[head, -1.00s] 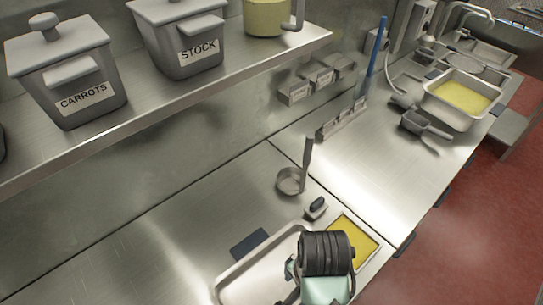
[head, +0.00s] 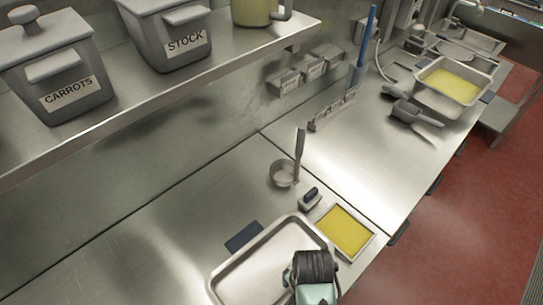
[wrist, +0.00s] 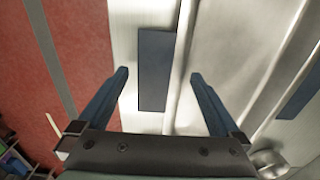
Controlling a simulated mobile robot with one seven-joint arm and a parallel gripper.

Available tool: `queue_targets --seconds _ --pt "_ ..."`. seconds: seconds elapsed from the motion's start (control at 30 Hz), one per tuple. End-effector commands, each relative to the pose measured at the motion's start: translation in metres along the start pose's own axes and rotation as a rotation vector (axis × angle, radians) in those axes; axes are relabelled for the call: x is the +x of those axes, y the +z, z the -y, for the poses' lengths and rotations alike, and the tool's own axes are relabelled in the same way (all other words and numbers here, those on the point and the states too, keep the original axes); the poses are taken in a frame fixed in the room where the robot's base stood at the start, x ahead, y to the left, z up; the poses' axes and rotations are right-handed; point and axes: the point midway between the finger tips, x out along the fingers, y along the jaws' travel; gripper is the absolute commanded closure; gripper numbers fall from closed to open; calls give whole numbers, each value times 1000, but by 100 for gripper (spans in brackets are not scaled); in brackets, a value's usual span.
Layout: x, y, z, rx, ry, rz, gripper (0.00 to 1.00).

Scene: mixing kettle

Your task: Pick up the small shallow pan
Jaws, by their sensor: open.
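The small shallow pan (head: 345,230) is a rectangular steel pan with a flat yellow filling. It lies on the steel counter at the lower middle of the head view, just right of a larger empty tray (head: 228,283). My gripper (wrist: 160,80) is open and empty in the wrist view, its two dark blue fingers well apart. A dark blue rectangle (wrist: 155,70) on a steel surface shows between the fingers. The pan cannot be made out in the wrist view. In the head view my arm covers the tray's near right corner, and my fingers are not visible.
A ladle (head: 285,172) and a small dark-handled tool (head: 310,199) lie behind the pan. A deeper pan with yellow contents (head: 455,84) and a grey scoop (head: 412,115) stand farther back. A shelf with lidded containers (head: 180,38) overhangs at left. Red floor (head: 450,240) lies right.

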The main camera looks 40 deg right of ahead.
Motion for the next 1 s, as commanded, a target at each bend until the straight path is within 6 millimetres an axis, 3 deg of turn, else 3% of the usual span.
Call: queue_targets --seconds 0.13,0.4,0.9,0.97,1.0 --pt "15 0 0 0 1 0 0" --pt "17 0 0 0 -1 -1 0" --pt "17 0 0 0 0 -1 90" --pt "17 0 0 0 0 -1 100" --pt "17 0 0 0 0 -1 100"
